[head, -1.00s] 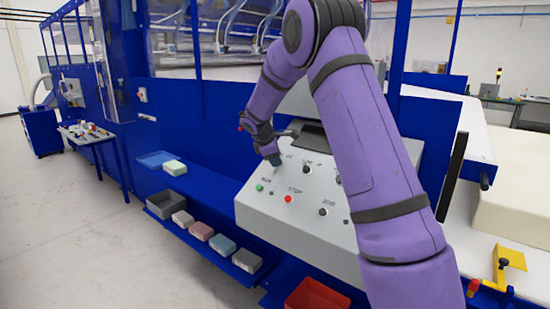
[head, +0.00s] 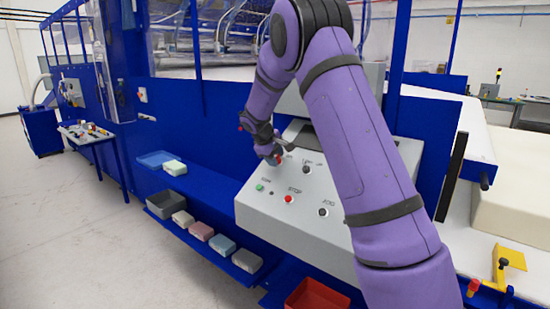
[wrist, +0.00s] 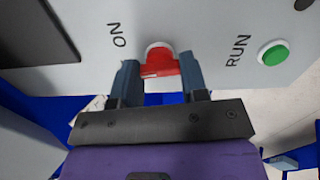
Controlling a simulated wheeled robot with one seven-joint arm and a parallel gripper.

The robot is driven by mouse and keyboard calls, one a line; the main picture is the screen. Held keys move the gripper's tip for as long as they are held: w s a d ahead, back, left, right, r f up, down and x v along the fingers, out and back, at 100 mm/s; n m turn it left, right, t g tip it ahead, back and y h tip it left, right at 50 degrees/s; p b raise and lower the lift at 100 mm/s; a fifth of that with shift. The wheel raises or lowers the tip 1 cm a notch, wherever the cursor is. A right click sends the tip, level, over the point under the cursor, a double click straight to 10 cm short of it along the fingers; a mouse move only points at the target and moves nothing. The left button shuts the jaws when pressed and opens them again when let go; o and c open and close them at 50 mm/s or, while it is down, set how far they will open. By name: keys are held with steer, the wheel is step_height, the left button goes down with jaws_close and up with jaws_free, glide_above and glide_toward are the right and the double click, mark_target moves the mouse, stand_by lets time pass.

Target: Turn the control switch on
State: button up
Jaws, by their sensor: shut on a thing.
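The grey control panel (head: 262,205) faces me in the head view. A red control switch (wrist: 157,56) with a pale round base sits on it beside the ON label (wrist: 118,36) in the wrist view. My gripper (wrist: 157,72) has one blue-grey finger on each side of the red switch and is shut on it. In the head view my gripper (head: 276,159) is at the panel's upper left, with a bit of red showing at its fingertips. The fingers hide part of the switch there.
The panel also carries a green RUN button (wrist: 274,53), a red STOP button (head: 289,199) and black knobs (head: 323,212). Foam blocks (head: 222,245) lie on the low blue shelf at left. A red bin (head: 316,296) stands below the panel.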

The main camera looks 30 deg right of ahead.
steer(key=m, duration=0.4)
steer(key=shift+m, duration=2.6)
steer(key=o, duration=0.9)
steer(key=shift+r, duration=0.15)
steer(key=v, duration=1)
steer(key=shift+a+r, duration=0.1)
steer(key=shift+r, duration=0.2)
